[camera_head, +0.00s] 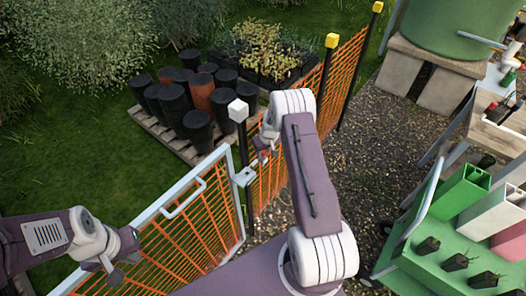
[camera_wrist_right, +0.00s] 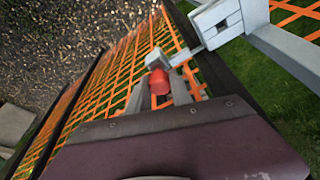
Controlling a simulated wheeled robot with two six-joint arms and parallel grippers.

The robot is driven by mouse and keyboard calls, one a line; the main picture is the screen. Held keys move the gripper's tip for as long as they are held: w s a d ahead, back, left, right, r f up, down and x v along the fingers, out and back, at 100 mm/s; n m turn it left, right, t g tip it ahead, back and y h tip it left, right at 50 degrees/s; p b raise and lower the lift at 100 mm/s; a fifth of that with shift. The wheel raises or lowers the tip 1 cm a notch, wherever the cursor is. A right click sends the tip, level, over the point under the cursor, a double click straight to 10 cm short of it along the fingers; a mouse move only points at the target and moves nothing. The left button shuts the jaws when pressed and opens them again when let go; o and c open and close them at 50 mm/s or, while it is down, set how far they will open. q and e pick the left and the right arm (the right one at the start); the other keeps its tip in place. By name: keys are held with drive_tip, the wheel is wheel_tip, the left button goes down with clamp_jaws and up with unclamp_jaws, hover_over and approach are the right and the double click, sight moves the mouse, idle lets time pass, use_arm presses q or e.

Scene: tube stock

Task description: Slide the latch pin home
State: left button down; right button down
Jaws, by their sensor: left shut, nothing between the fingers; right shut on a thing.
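The latch pin has a red knob (camera_wrist_right: 158,83) and a pale rod leading toward a grey latch plate with a square hole (camera_wrist_right: 222,25). My right gripper (camera_wrist_right: 160,98) is shut on the latch pin at its knob. In the head view the right gripper (camera_head: 265,150) is beside the gate post, and the latch plate (camera_head: 243,177) is just below left of it, on the gate's corner. How deep the rod sits in the plate I cannot tell. My left gripper (camera_head: 115,275) is shut and empty, over the lower left part of the gate (camera_head: 190,190).
A black post with a white cap (camera_head: 238,110) stands by the latch. An orange mesh fence (camera_head: 345,70) runs to the back right. A pallet of black pots (camera_head: 197,128) is behind the gate. A green cart (camera_head: 450,255) stands at right, with gravel (camera_head: 370,150) between.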

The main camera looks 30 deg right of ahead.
drive_tip(key=shift+f, duration=0.25)
drive_tip(key=c, duration=1.1)
unclamp_jaws()
drive_tip(key=shift+r, duration=0.15)
drive_tip(key=shift+r, duration=0.35)
drive_tip(key=b+v, duration=0.2)
drive_tip(key=v, duration=0.6)
drive_tip(key=shift+s, duration=0.15)
